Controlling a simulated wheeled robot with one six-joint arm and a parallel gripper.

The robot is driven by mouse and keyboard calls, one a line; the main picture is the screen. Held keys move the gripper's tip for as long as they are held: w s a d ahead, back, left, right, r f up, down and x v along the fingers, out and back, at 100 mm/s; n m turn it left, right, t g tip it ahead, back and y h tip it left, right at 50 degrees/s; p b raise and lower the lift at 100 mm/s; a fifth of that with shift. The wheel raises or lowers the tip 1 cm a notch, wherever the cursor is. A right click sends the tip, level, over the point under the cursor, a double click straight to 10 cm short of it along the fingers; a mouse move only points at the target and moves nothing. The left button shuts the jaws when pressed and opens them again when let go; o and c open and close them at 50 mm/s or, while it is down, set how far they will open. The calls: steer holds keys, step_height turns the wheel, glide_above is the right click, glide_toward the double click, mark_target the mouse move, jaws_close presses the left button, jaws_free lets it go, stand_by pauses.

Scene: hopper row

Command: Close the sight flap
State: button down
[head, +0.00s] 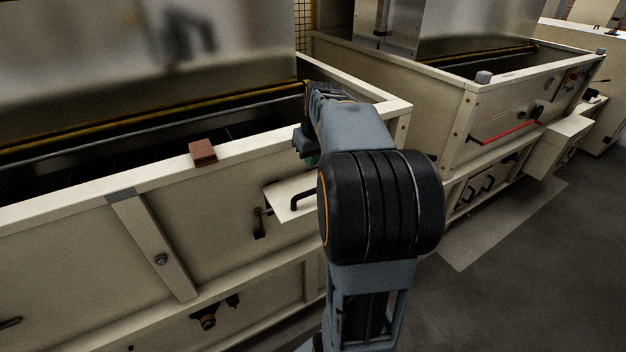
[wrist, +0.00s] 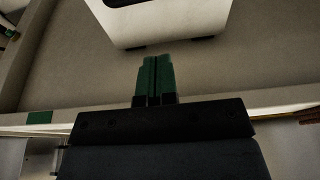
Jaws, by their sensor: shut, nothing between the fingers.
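The sight flap (head: 283,199) is a cream plate with a black handle on the front wall of the near hopper (head: 210,225). It stands out from the wall, tilted open, and its right part is hidden behind my arm. In the wrist view the pale flap (wrist: 165,22) is at the top, with a dark strip on it and two small dark feet at its lower edge. My gripper (wrist: 155,62) is shut and empty, its green fingertips just below that edge in the picture; I cannot tell whether they touch. In the head view my arm hides most of the gripper.
A reddish-brown block (head: 203,151) sits on the near hopper's rim, left of the flap. A black latch (head: 260,222) hangs left of the flap. A second hopper (head: 520,110) with a red bar (head: 505,132) stands to the right. Grey floor (head: 530,270) is clear at the right.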

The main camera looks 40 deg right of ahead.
step_height(320, 180, down, 5)
steer(key=shift+f, duration=0.1)
steer(key=shift+s+a+f+p, duration=0.1)
steer(key=shift+s+f+p, duration=0.2)
steer(key=shift+s+f, duration=0.35)
steer(key=shift+w+f, duration=0.15)
